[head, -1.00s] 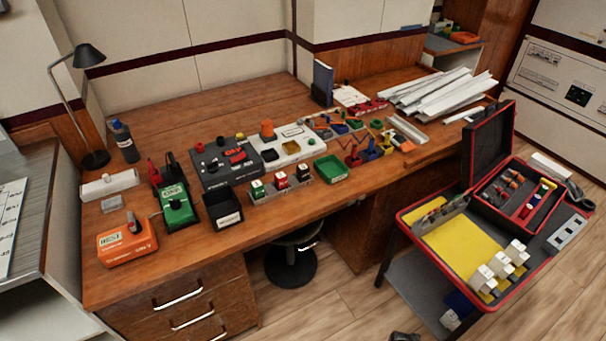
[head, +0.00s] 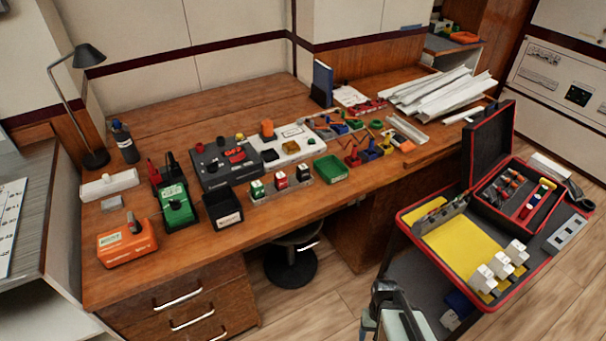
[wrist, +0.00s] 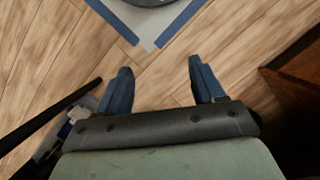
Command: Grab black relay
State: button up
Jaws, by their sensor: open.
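The black relay (head: 303,173) stands upright at the right end of a clear rack (head: 284,194) near the desk's front edge. A red relay (head: 281,181) and a green relay (head: 257,190) stand to its left in the same rack. My gripper (wrist: 160,78) is open and empty in the wrist view, with its two blue fingers apart over the wood floor. In the head view my arm's end shows at the bottom, right of centre, well off from the rack. The relays do not show in the wrist view.
A green tray (head: 331,168) sits right of the rack and a black bin (head: 222,209) left of it. A grey panel (head: 226,160) lies behind. A red-rimmed cart (head: 408,222) with white blocks (head: 497,266) stands at right. Open floor lies between desk and cart.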

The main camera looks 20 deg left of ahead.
jog(key=w+a+r+t+y, duration=0.3)
jog(key=w+a+r, duration=0.8)
jog(key=n+t+y, duration=0.7)
jog(key=t, duration=0.3)
send_near(306, 171)
jog(key=x, duration=0.6)
jog(key=shift+r, duration=0.1)
jog(key=shift+x, duration=2.9)
jog(key=shift+s, duration=0.15)
jog(key=shift+c, duration=0.3)
jog(key=c, duration=1)
